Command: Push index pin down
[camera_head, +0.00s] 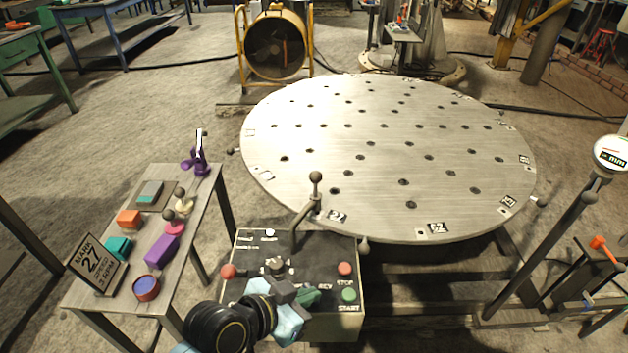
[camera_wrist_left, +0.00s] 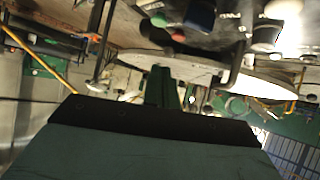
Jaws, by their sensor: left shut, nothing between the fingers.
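The control panel (camera_head: 330,262) stands at the front edge of the round steel table (camera_head: 390,140). A bent lever with a dark ball knob (camera_head: 316,177) rises from its back. A small ball-ended part (camera_head: 364,246) shows below the table rim; I cannot tell which of these is the index pin. My left gripper (camera_head: 302,296) is shut and empty, low over the front middle of the panel and nearer me than the lever. Its shut fingers show in the left wrist view (camera_wrist_left: 162,88), with the table (camera_wrist_left: 205,72) beyond. The gripper hides part of the panel. My right gripper is out of view.
The panel has a red STOP button (camera_head: 345,268), a green START button (camera_head: 349,294) and a red knob (camera_head: 228,271). A side table (camera_head: 200,215) at left holds several coloured blocks and a sign (camera_head: 93,263). A gauge on a post (camera_head: 612,153) stands at right.

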